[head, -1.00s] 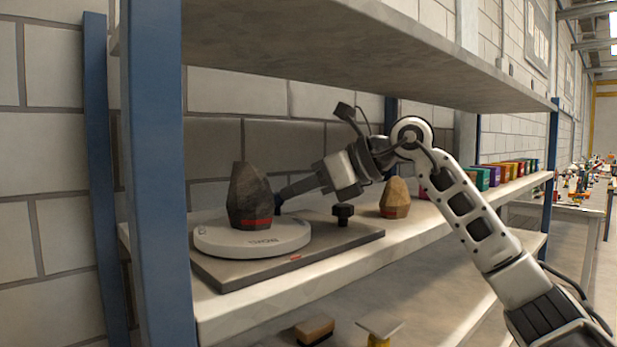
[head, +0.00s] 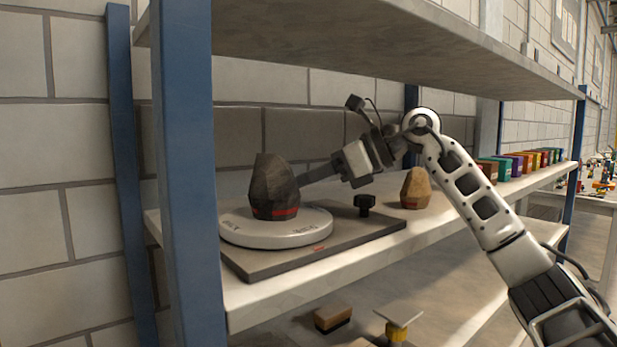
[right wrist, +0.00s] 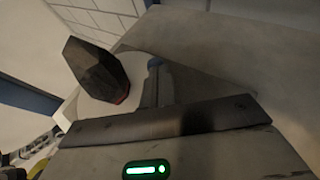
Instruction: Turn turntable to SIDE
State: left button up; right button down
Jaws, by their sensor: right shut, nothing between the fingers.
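The turntable (head: 254,237) is a pale round disc on a grey board (head: 262,264) on the shelf. Dark lettering shows on its rim, too small to read. A red mark (head: 319,248) is on the board's front edge. A dark faceted stone (head: 273,180) with a red band stands upright on the disc. My right gripper (head: 303,180) is shut and empty, its tip right beside the stone at the disc's back right; I cannot tell whether it touches. In the right wrist view its fingers (right wrist: 154,66) are beside the stone (right wrist: 94,72). My left gripper is not in view.
A black knob (head: 364,204) stands on the board's right part. A tan stone (head: 415,189) is further right on the shelf. Several coloured boxes (head: 515,163) line the far end. An upper shelf (head: 370,45) is overhead, and a blue post (head: 185,170) is at left.

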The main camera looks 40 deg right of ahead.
jog(key=w+d+v, duration=0.1)
jog(key=v, duration=1.2)
jog(key=shift+s+d, duration=0.15)
jog(key=shift+s, duration=0.1)
jog(key=shift+r, duration=0.1)
